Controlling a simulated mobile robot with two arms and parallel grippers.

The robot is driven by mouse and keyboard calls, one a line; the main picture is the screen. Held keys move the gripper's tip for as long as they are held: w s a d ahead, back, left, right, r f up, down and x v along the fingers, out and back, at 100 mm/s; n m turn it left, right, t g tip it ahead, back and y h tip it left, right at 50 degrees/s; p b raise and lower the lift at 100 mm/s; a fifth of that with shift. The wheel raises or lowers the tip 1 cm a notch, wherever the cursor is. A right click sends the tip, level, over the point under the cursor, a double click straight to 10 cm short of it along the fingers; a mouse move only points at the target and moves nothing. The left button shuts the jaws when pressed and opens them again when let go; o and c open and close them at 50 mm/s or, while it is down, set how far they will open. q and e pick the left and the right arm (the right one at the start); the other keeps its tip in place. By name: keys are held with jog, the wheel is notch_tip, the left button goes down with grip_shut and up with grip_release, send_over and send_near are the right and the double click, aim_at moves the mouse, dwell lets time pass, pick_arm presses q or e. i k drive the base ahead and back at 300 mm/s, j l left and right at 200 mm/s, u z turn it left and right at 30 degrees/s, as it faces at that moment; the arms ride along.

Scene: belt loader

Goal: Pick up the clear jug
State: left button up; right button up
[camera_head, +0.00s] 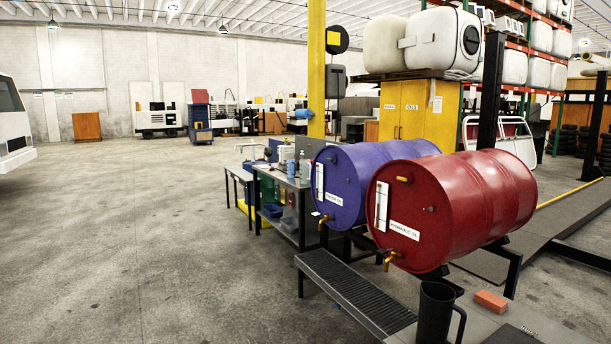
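A jug (434,314) with a handle on its right side stands upright at the bottom of the head view, below the red drum. It looks dark grey to black here, not plainly clear, and its lower edge is cut off by the frame. No other jug can be made out with certainty. Neither of my grippers shows in this view.
A red drum (470,205) and a purple drum (375,175) lie on a black rack with brass taps. A grated black tray (355,290) sits below them. An orange block (490,301) lies right of the jug. Open concrete floor (150,240) is at left.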

aim_at(304, 164)
jog(key=i+u, duration=0.25)
jog(key=i, duration=1.7)
jog(key=i+j, duration=0.1)
jog(key=i, duration=0.9)
jog(key=i+j, duration=0.1)
jog(key=i, duration=0.9)
jog(key=i+z, duration=0.1)
jog(key=i, duration=0.9)
jog(key=i+j, duration=0.2)
jog(key=i, duration=0.8)
